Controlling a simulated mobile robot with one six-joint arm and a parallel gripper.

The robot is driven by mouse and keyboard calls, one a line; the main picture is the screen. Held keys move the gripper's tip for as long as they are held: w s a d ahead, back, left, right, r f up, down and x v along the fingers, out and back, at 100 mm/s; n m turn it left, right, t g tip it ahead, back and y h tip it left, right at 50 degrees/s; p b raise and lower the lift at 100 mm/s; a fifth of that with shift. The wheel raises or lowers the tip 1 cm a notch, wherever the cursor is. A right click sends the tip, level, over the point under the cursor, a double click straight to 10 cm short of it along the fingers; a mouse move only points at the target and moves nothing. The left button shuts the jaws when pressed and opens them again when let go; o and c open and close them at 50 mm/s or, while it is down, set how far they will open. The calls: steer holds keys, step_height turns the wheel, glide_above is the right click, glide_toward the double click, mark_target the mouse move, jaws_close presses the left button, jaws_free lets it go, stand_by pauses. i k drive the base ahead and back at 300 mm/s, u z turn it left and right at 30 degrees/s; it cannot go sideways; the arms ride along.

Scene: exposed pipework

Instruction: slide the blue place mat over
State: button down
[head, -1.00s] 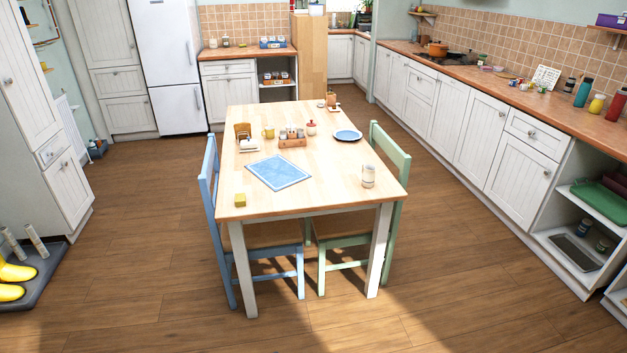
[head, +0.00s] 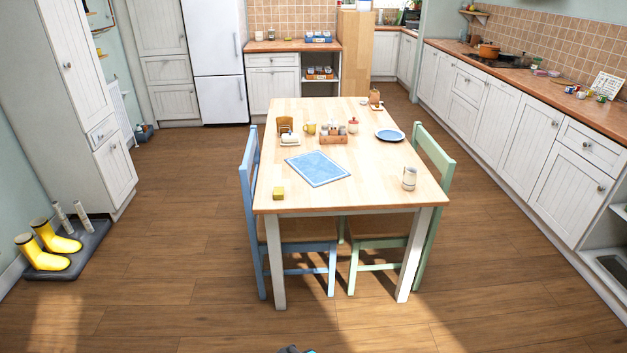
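The blue place mat (head: 318,169) lies flat on the wooden table (head: 350,196), left of the table's middle, with a paler border line. It sits at a slight angle to the table edges. A yellow block (head: 278,193) lies nearer the front left corner, apart from the mat. A wooden caddy with jars (head: 333,136) and a white butter dish (head: 290,140) stand just behind the mat. My gripper is not in view. Only a small dark piece with a bit of blue, likely part of my arm, shows at the bottom edge.
A blue plate (head: 390,135) and a pale canister (head: 409,178) stand on the table's right side. Bare tabletop lies right and front of the mat. A blue chair (head: 250,205) and a green chair (head: 434,155) flank the table. The floor before it is clear.

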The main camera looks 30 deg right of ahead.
mark_target(315, 167)
steer(key=u, duration=0.25)
steer(key=i, duration=0.95)
steer(key=z, duration=0.35)
